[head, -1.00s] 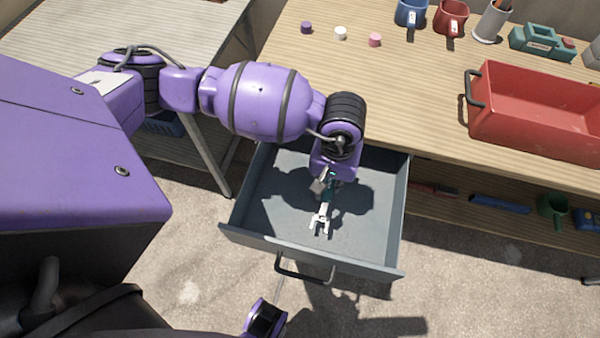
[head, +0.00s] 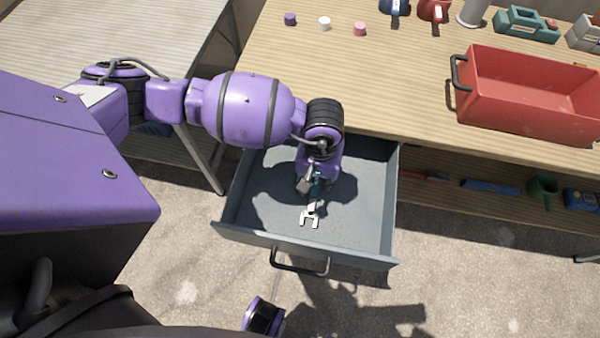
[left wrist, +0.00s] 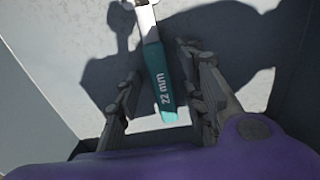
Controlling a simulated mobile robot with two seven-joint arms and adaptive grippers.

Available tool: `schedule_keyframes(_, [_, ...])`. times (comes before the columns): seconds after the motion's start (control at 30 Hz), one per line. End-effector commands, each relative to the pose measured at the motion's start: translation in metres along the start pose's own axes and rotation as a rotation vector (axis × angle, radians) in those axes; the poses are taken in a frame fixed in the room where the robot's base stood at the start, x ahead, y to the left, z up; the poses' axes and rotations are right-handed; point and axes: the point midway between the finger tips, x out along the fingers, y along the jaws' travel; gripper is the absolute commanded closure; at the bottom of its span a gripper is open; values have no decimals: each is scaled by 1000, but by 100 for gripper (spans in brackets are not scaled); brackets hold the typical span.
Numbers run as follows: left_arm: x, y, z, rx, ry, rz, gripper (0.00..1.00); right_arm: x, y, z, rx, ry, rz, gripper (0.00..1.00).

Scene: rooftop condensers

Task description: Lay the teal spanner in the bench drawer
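The teal spanner (head: 310,218) has a pale open jaw and a teal handle, and it lies inside the open grey bench drawer (head: 355,215), jaw toward the drawer front. In the left wrist view the spanner's handle (left wrist: 160,80) reads "22 mm". My left gripper (left wrist: 158,90) is open, with one finger on each side of the handle and a visible gap to each. In the head view my left gripper (head: 312,185) is low in the drawer, over the handle end and partly hiding it. My right gripper is not in view.
The wooden bench top (head: 390,80) overhangs the drawer's back. A red tray (head: 530,120) and three small caps, purple, white and pink (head: 360,29), are on it. A lower shelf (head: 480,212) is right of the drawer. The drawer floor around the spanner is clear.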

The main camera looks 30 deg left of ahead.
Motion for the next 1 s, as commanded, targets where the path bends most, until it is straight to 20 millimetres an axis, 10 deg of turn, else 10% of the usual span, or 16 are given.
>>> schedule_keyframes(0.37, [-13,2,-3,2,6,3,63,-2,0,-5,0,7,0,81])
schedule_keyframes(1.0, [-122,2,-2,2,5,3,63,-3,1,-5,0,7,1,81])
